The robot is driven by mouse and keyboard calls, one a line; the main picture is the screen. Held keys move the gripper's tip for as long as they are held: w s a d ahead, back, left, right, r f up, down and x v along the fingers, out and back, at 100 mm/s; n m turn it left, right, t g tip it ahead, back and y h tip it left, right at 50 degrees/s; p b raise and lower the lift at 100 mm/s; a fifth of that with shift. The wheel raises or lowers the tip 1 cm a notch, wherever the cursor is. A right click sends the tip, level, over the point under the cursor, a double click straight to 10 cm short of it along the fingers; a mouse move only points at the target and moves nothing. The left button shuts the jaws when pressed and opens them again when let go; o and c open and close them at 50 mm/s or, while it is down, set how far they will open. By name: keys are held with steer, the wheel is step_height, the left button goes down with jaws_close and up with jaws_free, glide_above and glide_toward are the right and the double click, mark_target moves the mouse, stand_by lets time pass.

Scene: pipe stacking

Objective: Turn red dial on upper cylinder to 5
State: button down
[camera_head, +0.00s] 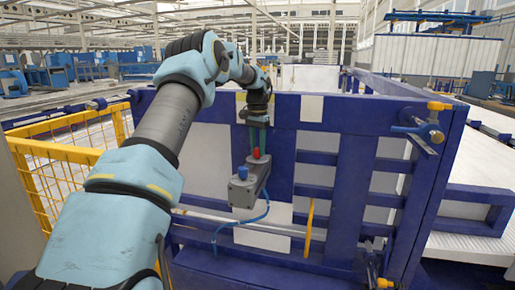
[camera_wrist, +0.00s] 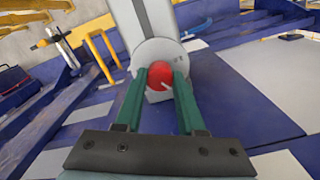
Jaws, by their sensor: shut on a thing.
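The red dial (camera_head: 256,154) sits on the grey cylinder (camera_head: 243,187), which is mounted on the blue frame. In the wrist view the red dial (camera_wrist: 160,72) is round, with a small pale mark near its lower right edge. It is set on a pale round plate (camera_wrist: 148,52) with faint marks that I cannot read. My gripper (camera_head: 257,145) comes down on the dial from above. In the wrist view the two green fingers of my gripper (camera_wrist: 161,78) are closed on the dial, one on each side. The fingers partly hide the plate.
A blue hose (camera_head: 266,207) hangs below the cylinder. The blue frame (camera_head: 345,190) has bars and pale panels around the cylinder. A yellow bar (camera_head: 309,228) stands to its right, and a yellow mesh fence (camera_head: 65,175) is at the left.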

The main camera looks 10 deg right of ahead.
mark_target(257, 149)
steer(key=m, duration=0.5)
steer(key=shift+m, duration=0.3)
steer(key=m, duration=0.9)
steer(key=shift+m, duration=2.7)
steer(key=c, duration=0.5)
jaws_free()
step_height(257, 149, up, 11)
steer(key=b, duration=0.2)
